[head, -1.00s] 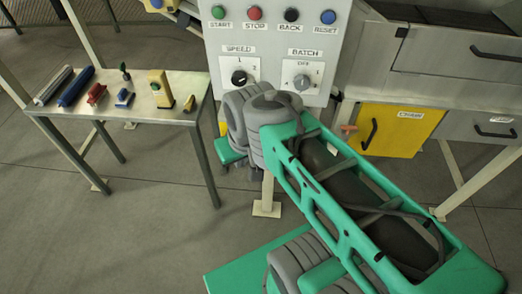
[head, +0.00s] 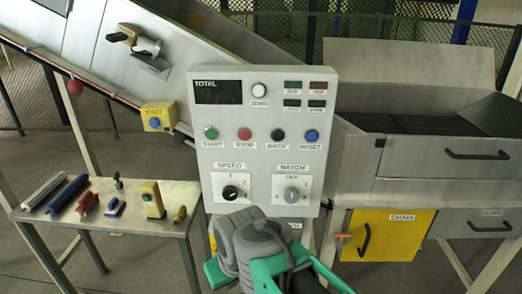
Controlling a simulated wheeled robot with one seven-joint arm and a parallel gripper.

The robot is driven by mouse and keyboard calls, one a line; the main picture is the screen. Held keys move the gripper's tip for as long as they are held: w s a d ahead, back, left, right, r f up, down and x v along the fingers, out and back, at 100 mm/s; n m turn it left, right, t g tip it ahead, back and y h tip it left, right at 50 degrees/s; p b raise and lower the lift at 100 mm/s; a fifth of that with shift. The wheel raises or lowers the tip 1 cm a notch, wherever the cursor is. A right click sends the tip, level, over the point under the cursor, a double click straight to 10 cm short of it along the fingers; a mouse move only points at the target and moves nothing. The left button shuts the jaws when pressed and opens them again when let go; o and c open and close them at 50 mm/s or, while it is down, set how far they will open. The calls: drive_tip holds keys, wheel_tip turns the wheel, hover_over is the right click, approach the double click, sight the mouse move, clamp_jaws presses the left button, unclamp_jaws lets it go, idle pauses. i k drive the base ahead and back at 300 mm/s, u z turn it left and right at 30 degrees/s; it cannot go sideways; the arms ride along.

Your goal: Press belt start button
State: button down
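The green START button (head: 211,132) is at the left of the button row on a light grey control panel (head: 262,182). To its right are the red STOP (head: 244,134), black BACK (head: 278,135) and blue RESET (head: 311,136) buttons. My green and grey arm rises from the bottom centre, in front of the panel's lower edge and below the buttons. My gripper's fingers cannot be made out, so its opening is hidden.
A small table (head: 120,212) with several tools stands at the left. A sloping conveyor (head: 210,60) runs behind the panel. A grey machine with a yellow drawer (head: 388,236) stands at the right. SPEED (head: 231,192) and BATCH (head: 291,194) knobs sit below the buttons.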

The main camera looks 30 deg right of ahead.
sight(210, 133)
drive_tip(key=u, duration=1.9)
drive_tip(key=k, duration=0.35)
drive_tip(key=u, duration=0.3)
